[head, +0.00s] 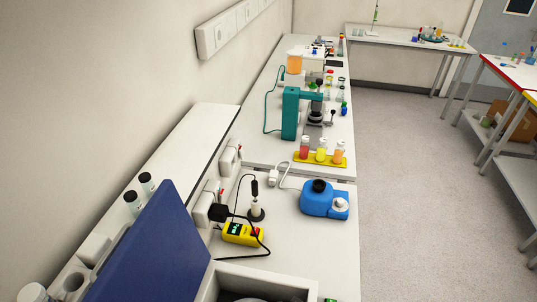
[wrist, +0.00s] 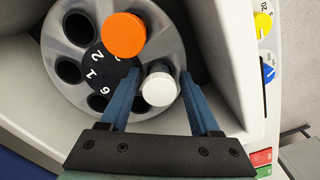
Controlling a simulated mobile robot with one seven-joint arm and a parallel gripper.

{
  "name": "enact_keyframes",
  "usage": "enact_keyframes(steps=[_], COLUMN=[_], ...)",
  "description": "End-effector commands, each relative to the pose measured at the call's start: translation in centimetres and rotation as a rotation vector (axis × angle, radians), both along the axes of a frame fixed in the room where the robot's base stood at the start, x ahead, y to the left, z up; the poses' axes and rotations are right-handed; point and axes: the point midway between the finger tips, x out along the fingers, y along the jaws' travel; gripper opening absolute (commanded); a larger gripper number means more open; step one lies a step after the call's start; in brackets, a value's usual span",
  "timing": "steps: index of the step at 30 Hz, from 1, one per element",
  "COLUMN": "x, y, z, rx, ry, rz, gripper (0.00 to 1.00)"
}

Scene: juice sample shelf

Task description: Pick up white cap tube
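The white cap tube (wrist: 159,88) stands in a hole of the grey centrifuge rotor in the wrist view, with its white cap facing the camera. My gripper (wrist: 160,80) is open, with one blue finger on each side of the white cap. I see a gap at the right finger; the left finger is close to the cap, and I cannot tell whether it touches. An orange cap tube (wrist: 123,35) sits in a neighbouring hole just above. The tube body below the white cap is hidden. My gripper is not in the head view.
The rotor (wrist: 71,28) has several empty holes and sits inside the light centrifuge housing (wrist: 232,50), whose wall surrounds it closely. Yellow and blue knobs (wrist: 263,24) are on its panel.

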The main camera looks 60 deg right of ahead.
Motion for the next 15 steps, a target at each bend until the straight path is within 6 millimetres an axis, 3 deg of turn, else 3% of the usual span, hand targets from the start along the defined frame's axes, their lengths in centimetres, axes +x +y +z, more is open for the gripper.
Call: enact_keyframes(steps=[2,9,15], x=[0.0,0.0,0.01], y=[0.0,-0.01,-0.02], z=[0.02,0.04,0.06], rx=[0.0,0.0,0.0], ry=[0.0,0.0,0.0], rz=[0.0,0.0,0.0], gripper=[0.47,0.03,0.0])
